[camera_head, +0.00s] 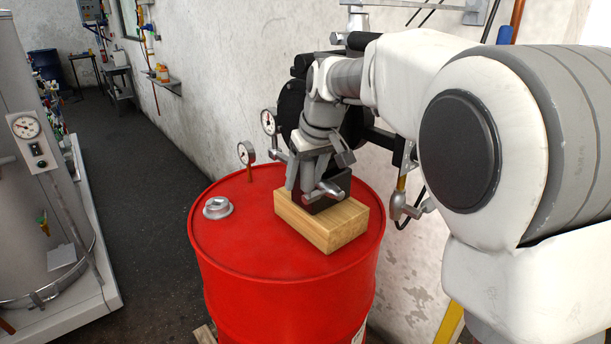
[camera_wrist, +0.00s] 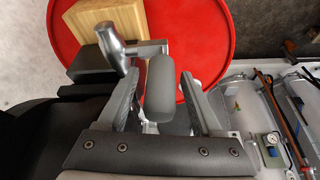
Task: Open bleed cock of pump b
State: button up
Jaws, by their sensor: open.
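A silver cock with a rounded T-shaped handle (camera_head: 326,189) shows by a black block-shaped part on a wooden block (camera_head: 335,225), which rests on a red drum (camera_head: 265,265). I take it as the bleed cock; no label for pump b is readable. My gripper (camera_head: 313,172) points down over the drum beside this cock. In the wrist view, the fingers of my gripper (camera_wrist: 162,66) are apart, with a grey rounded cylinder (camera_wrist: 160,88) showing between them. The silver handle (camera_wrist: 113,45) is just beyond the left finger. Contact cannot be told. My arm hides most of the pump.
A grey tank (camera_head: 40,180) is at left. The rough wall (camera_head: 215,90) is close behind. Dark floor (camera_head: 110,160) between is clear.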

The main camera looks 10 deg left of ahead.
grip_shut()
dwell(0.3)
dwell(1.1)
